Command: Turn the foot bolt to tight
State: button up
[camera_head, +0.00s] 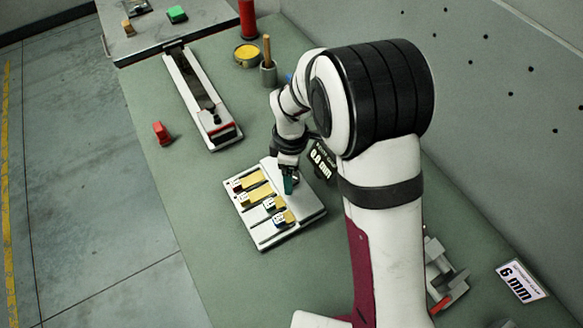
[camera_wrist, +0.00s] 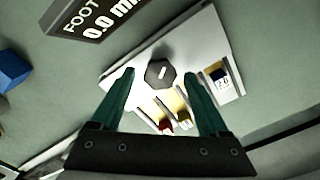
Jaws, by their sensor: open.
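The foot bolt (camera_wrist: 161,74) is a dark hexagonal head with a short white mark. It stands on the white plate (camera_wrist: 125,80), seen from above in the wrist view. The plate also shows in the head view (camera_head: 305,205), where my gripper and wrist hide the bolt. My gripper (camera_wrist: 160,72) is open, its two teal fingers on either side of the bolt in the picture. I see a gap between each fingertip and the bolt; the height between them I cannot tell. In the head view, my gripper (camera_head: 288,185) is over the plate's upper right part.
A dark sign reading 0.0 mm (camera_head: 321,160) stands close behind the plate. Yellow strips (camera_head: 262,193) with white tags lie on the plate. A long white device (camera_head: 190,85), a red block (camera_head: 161,132) and a holder with a wooden handle (camera_head: 268,74) stand farther off.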

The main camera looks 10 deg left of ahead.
jog(key=shift+c, duration=0.2)
grip_shut()
dwell(0.4)
jog(key=m, duration=0.5)
jog(key=shift+m, duration=0.4)
jog(key=m, duration=1.1)
jog(key=shift+m, duration=0.4)
jog(key=m, duration=0.5)
jog(key=shift+d+m, duration=0.1)
jog(key=shift+m, duration=0.2)
